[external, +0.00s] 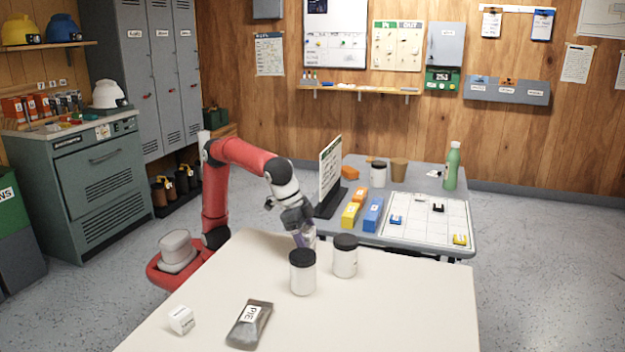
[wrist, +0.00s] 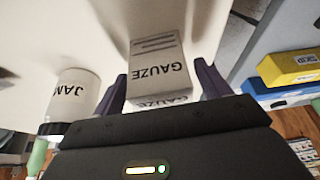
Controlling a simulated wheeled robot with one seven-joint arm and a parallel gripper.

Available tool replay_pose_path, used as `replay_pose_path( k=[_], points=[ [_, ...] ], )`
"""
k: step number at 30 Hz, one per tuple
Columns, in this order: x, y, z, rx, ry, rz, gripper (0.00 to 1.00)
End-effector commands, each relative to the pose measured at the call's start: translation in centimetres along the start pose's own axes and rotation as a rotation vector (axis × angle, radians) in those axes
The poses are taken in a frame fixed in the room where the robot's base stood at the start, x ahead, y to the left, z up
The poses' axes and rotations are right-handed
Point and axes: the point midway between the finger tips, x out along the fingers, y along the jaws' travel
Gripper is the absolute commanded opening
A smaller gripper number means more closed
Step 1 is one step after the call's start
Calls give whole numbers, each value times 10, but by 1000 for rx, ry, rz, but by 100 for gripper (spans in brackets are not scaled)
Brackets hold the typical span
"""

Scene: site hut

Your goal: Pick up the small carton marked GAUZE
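The GAUZE carton (wrist: 155,72) is a small pale box with dark lettering, upside down in the wrist view. It stands between the two purple fingers of my gripper (wrist: 162,72). The fingers lie on either side of it, open, with a narrow gap on the right; contact on the left is hard to judge. In the external view my gripper (external: 304,238) reaches down at the far edge of the cream table (external: 400,300), just behind two black-lidded jars. There the carton is mostly hidden by the gripper and the jars.
One jar (external: 302,272) stands close in front of my gripper, another (external: 345,256) to its right. The wrist view shows a JAM jar (wrist: 75,95) left of the carton. A small white box (external: 181,320) and a PIE pack (external: 250,325) lie nearer. A second table (external: 460,225) stands behind.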

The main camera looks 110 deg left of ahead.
Motion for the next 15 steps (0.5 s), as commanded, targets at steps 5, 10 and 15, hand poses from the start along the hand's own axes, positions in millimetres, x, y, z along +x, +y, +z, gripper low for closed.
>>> replay_pose_path(
  k=[5,10,15],
  points=[
    [0,0,0,0,0,0,52],
    [0,0,0,0,0,0,34],
    [-1,0,0,0,0,0,34]
  ],
)
